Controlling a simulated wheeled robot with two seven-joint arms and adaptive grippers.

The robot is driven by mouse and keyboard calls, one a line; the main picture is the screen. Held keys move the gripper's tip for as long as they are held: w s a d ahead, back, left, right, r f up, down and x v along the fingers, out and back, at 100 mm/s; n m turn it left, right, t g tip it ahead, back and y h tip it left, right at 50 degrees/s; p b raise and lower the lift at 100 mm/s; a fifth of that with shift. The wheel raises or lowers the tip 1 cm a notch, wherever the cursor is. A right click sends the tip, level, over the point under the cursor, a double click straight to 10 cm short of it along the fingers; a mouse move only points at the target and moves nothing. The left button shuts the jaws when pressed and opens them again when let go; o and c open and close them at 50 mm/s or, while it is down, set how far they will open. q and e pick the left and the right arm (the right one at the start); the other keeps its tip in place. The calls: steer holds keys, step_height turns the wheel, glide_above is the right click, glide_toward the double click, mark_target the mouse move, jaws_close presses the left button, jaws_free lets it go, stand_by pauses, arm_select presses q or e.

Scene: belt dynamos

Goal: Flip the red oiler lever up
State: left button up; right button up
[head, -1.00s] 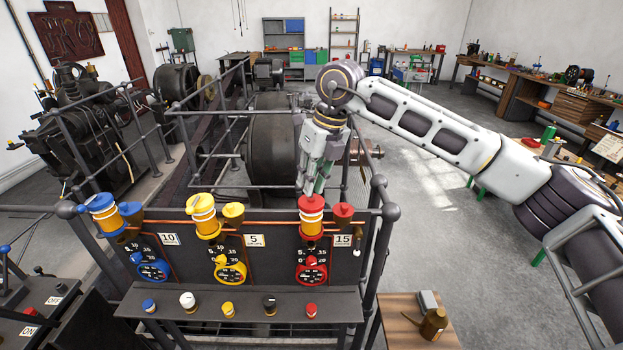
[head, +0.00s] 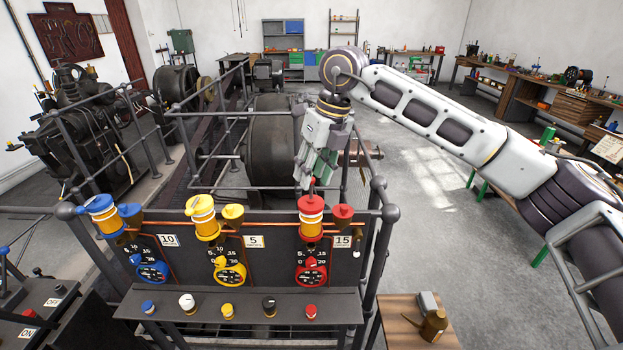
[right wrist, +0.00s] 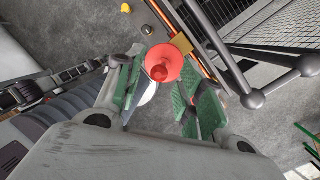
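The red oiler (head: 311,222) stands at the right end of the panel's row, with a red cap and a yellow-white banded body. A small red lever (head: 313,186) shows upright above its cap, partly hidden by my fingers. My right gripper (head: 318,170) is directly above the oiler, pointing down. In the right wrist view the red cap (right wrist: 165,58) lies just beyond and between the green-padded fingertips of my right gripper (right wrist: 157,90). The fingers are apart, with a gap around the red piece. I cannot tell whether one finger touches the lever. My left gripper is not in view.
A yellow oiler (head: 204,218) and a blue oiler (head: 103,215) stand left along the panel. A red cup (head: 343,213) is close on the right. Railings (head: 389,213) flank the panel. A shelf with several knobs (head: 240,306) runs below.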

steer(key=v, duration=0.9)
steer(key=shift+r, duration=0.3)
steer(key=shift+f, duration=0.1)
